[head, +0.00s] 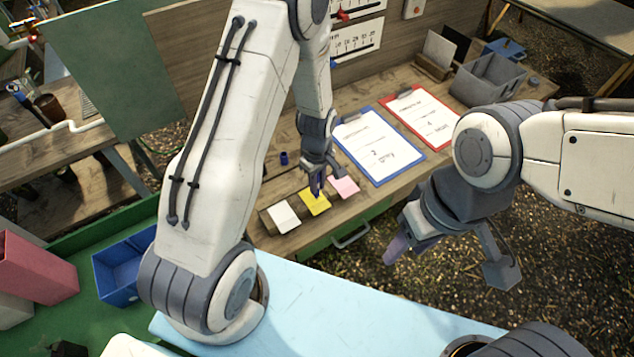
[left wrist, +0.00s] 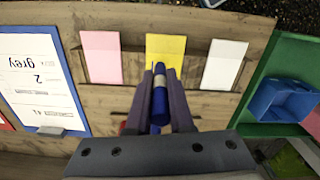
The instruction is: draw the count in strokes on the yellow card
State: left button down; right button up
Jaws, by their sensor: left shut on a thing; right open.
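The yellow card (head: 313,204) lies between a pink card (head: 344,187) and a white card (head: 283,217) along the front of the wooden bench. It also shows in the left wrist view (left wrist: 165,45); I see no clear strokes on its visible part. My left gripper (head: 318,178) is shut on a blue marker (left wrist: 159,103), held with its tip over or at the yellow card; I cannot tell whether it touches. My right gripper (head: 448,260) is open and empty, away from the bench at right.
A blue clipboard (head: 377,142) reads "2" with a word like "grey" in the left wrist view. A red clipboard (head: 418,115) lies beside it. A small blue cap (head: 283,158) stands left of my left gripper. A grey crate (head: 488,82) is at the back right.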

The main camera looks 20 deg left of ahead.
pick_arm(q)
jog(key=shift+r, duration=0.1)
notch_tip(320, 180, up, 3)
jog(key=shift+f+p, duration=0.1)
jog(key=shift+p, duration=1.1)
